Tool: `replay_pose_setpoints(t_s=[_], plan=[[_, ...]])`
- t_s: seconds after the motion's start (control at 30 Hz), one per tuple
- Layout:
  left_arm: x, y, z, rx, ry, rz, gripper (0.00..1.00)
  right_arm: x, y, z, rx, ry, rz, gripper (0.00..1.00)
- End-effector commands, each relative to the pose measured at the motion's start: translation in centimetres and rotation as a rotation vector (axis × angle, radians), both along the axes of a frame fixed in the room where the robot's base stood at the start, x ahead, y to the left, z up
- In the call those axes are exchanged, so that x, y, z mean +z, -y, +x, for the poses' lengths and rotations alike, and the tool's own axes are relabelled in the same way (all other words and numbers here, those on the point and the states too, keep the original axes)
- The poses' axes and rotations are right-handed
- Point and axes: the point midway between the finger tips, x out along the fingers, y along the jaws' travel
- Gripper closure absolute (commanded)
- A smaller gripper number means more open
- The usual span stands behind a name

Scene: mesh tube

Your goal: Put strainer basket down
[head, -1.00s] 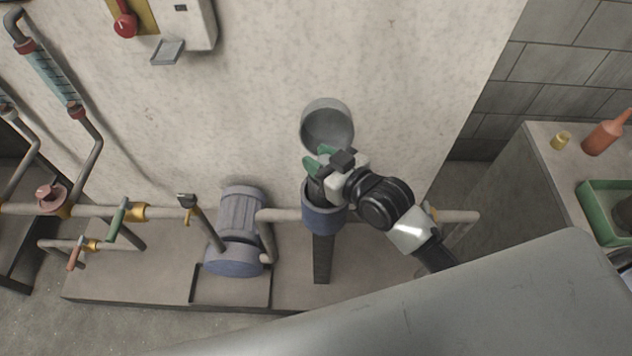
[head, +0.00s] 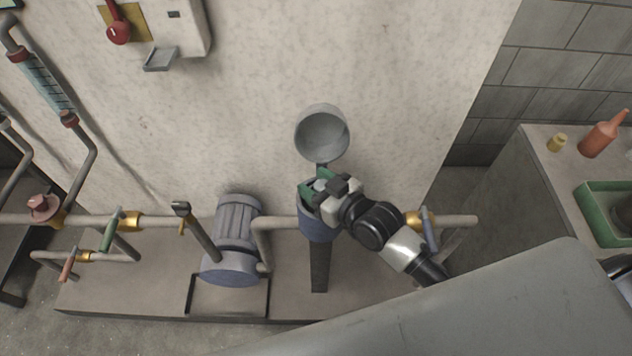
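My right gripper (head: 316,188) is at the mouth of the blue strainer housing (head: 318,230), which stands on a dark post in the pipe line. Its green-padded fingers are apart, with a small grey part between them. I cannot tell whether they grip it or whether it belongs to the strainer basket. No other part of the basket can be made out; the gripper covers most of the housing's mouth. The round grey lid (head: 323,133) is swung up behind the housing. My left gripper is not in view.
A blue-grey pump (head: 236,240) stands left of the housing on the plinth (head: 120,290). A valve with a blue lever (head: 429,232) is to the right.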

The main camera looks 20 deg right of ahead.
Motion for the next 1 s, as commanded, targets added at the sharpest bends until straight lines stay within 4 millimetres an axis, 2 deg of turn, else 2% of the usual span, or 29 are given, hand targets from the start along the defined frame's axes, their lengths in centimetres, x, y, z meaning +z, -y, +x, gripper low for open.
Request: replay_pose_setpoints(t_s=[0.37, 0.43, 0.57, 0.8, 1.0], plan=[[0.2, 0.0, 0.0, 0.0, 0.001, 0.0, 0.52, 0.4, 0.0, 0.0, 0.0, 0.002, 0.001, 0.43], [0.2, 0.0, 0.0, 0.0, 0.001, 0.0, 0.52, 0.5, 0.3, -0.5, 0.0, -0.001, 0.0, 0.43], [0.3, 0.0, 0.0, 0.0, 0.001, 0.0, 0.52, 0.8, 1.3, -2.5, 0.001, -0.003, -0.003, 0.43], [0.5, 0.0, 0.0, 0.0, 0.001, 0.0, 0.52, 1.9, 3.9, -7.1, 0.001, -0.003, -0.003, 0.43], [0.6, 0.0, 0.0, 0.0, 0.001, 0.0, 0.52, 2.5, 5.2, -9.5, 0.0, -0.002, 0.0, 0.43]])
